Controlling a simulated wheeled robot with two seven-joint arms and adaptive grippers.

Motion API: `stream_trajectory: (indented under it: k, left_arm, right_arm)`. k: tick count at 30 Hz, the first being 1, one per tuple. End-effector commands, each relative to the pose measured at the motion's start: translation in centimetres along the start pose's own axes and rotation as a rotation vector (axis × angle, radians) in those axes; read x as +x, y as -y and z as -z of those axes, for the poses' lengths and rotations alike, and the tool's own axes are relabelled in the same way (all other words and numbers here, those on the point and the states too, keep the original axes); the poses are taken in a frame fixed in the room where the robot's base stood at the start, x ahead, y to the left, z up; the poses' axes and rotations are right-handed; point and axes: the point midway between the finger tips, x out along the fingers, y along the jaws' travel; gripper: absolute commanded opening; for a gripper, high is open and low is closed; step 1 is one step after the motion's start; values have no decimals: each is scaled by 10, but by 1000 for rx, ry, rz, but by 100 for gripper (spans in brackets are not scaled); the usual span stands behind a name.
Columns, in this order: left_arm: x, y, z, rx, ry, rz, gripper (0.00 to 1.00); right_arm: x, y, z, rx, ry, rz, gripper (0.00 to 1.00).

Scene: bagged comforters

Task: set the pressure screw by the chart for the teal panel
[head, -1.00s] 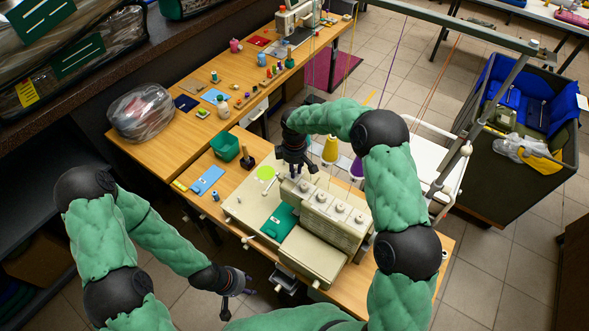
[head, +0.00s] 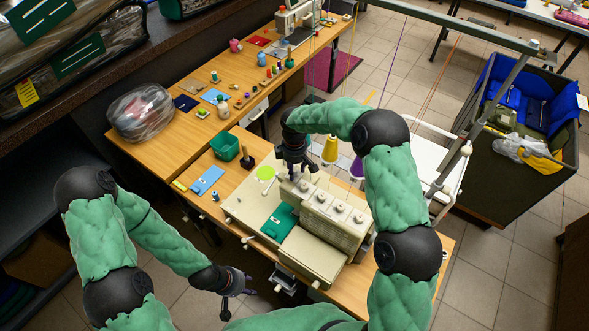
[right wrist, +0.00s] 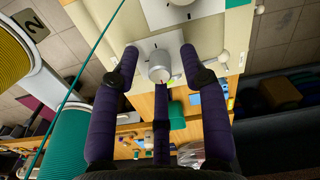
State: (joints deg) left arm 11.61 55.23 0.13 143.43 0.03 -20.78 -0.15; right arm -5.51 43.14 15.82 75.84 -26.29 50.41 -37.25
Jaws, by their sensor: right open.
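The teal panel (head: 280,221) lies flat on the bed of the cream sewing machine (head: 335,215). The machine has a row of pale knobs along its top. My right gripper (head: 295,172) points down at the machine's far left end. A second knob (right wrist: 182,2) shows at the top edge. My left gripper (head: 240,284) is empty, its fingers apart, left of the machine. I cannot make out a readable chart.
A green bin (head: 225,146), a blue card (head: 207,180) and a lime disc (head: 265,173) are near the machine. Thread cones (head: 330,150) stand close behind my right gripper. A bagged bundle (head: 141,112) sits on the left table. A dark cart (head: 500,170) stands at right.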

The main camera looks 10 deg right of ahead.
Motion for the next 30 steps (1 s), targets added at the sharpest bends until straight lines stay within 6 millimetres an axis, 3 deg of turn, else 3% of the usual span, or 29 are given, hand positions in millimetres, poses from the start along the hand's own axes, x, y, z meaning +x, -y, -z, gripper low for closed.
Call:
stream_trajectory:
  k: [18, 30]
  left_arm:
    - [0, 0, 0, 0, 0, 0, 40]
    - [0, 0, 0, 0, 0, 0, 40]
  right_arm:
    - [-103, 0, 0, 0, -1, -1, 44]
    - [-116, 0, 0, -1, 0, 1, 44]
